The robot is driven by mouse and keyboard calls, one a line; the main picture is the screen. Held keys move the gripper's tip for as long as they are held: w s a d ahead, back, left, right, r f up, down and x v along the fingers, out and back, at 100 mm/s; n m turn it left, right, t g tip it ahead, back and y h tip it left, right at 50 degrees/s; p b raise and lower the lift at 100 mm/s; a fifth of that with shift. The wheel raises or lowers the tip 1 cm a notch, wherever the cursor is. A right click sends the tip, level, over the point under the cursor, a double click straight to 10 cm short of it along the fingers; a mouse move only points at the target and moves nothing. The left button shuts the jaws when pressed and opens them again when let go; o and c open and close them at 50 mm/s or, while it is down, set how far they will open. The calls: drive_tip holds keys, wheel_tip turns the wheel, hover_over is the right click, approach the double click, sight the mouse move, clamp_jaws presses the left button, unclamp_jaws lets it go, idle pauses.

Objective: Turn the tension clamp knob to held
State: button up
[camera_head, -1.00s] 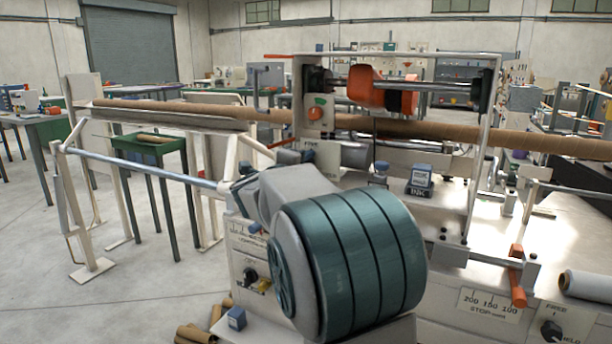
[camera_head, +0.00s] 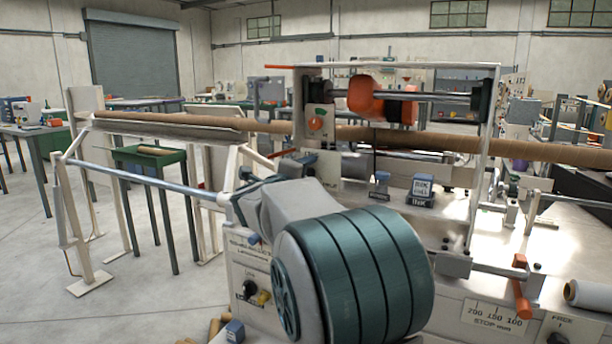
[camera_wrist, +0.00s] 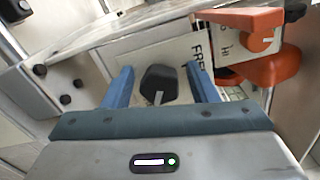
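A black knob (camera_wrist: 158,86) with a short white line on its face shows in the wrist view. It lies between the two blue fingers of my gripper (camera_wrist: 159,86). The gripper is open, with a narrow gap visible on each side of the knob. A pale plate (camera_wrist: 192,58) with the partly covered lettering "FRE" is behind the right finger. In the head view, a pale lettered plate (camera_head: 326,168) sits below an orange dial; I cannot make out the knob or my fingers there.
An orange lever-like part (camera_wrist: 245,20) and an orange round part (camera_wrist: 268,66) are close to the right finger. In the head view, a long brown tube (camera_head: 450,142) crosses the machine. An ink block (camera_head: 422,190) and an orange stop handle (camera_head: 522,298) are to the right.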

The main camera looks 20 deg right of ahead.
drive_tip(key=p+v, duration=0.1)
drive_tip(key=v, duration=1.3)
drive_tip(key=shift+p, duration=0.3)
drive_tip(key=shift+d, duration=0.1)
